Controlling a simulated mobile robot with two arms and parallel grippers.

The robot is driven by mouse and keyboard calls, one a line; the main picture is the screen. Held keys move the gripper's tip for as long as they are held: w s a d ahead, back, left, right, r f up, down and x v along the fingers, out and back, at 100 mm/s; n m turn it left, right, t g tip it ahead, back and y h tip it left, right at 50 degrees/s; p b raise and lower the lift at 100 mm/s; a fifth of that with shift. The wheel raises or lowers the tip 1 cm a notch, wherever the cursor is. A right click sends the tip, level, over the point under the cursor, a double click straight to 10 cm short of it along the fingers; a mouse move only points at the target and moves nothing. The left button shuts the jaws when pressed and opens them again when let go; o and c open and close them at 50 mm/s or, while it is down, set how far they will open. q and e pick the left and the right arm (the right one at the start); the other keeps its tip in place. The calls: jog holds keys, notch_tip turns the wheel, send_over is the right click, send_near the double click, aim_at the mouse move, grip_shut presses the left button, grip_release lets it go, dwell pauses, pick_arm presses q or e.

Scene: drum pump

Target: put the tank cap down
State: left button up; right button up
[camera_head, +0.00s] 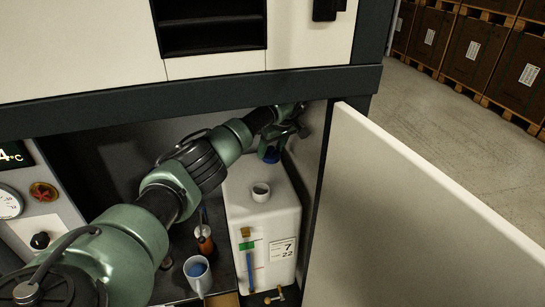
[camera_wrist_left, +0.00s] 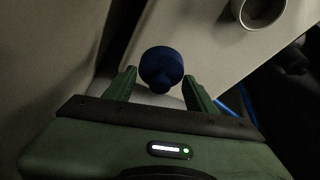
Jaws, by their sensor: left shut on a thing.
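The tank cap (camera_head: 269,155) is a blue round piece at the tip of my left gripper (camera_head: 273,146). In the left wrist view the cap (camera_wrist_left: 161,67) sits between the two green fingers of my left gripper (camera_wrist_left: 160,82), which is shut on it. The white tank (camera_head: 262,228) stands in the cabinet, with its round neck (camera_head: 261,192) open and uncovered. The cap is behind the neck, near the back of the tank top; I cannot tell whether it touches the surface. The neck also shows at the upper right of the left wrist view (camera_wrist_left: 262,10). My right gripper is not in view.
A white cup with blue inside (camera_head: 197,270) and an orange-brown bottle (camera_head: 205,240) stand left of the tank. The open cabinet door (camera_head: 400,210) is close on the right. A brass valve (camera_head: 275,295) sticks out at the tank's lower front.

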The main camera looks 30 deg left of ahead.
aim_at(274, 155)
pick_arm(q)
notch_tip(274, 155, down, 3)
jog(key=shift+d+f+p, duration=0.1)
jog(key=shift+f+p, duration=0.1)
jog(key=shift+p, duration=0.2)
jog(key=shift+w+d+f, duration=0.1)
jog(key=shift+f, duration=0.2)
jog(key=shift+f, duration=0.1)
jog(key=o, duration=1.3)
jog(key=shift+o, duration=0.2)
